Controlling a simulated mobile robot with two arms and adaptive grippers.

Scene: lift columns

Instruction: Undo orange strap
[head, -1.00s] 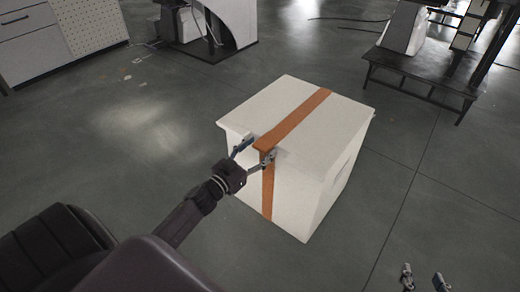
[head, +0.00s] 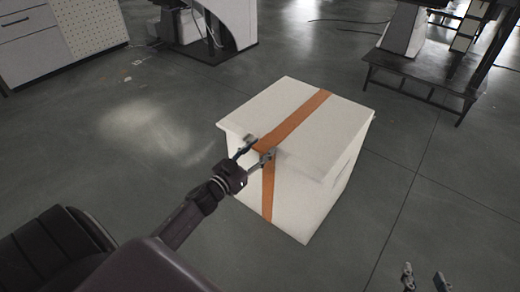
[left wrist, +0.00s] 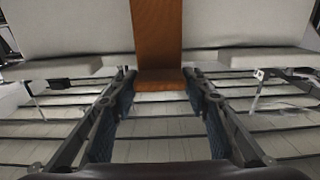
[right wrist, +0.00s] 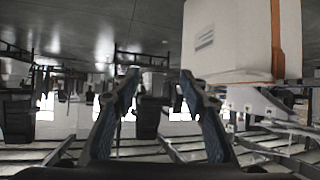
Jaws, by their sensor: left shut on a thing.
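The orange strap (head: 293,123) runs over the top of a white box (head: 250,112) and down its near side. It also shows in the left wrist view (left wrist: 157,35). My left gripper (head: 258,147) is at the box's near top edge, shut on the strap, with one finger at each side of it. The exact contact is hard to see. My right gripper (head: 423,276) is open and empty at the bottom right, away from the box. In the right wrist view the box (right wrist: 228,42) and a bit of the strap (right wrist: 277,40) show at the upper right.
The box stands on a grey floor (head: 390,215) with clear room around it. A dark bench (head: 415,71) is at the upper right. A white cabinet (head: 40,50) and a machine (head: 222,25) stand at the back left.

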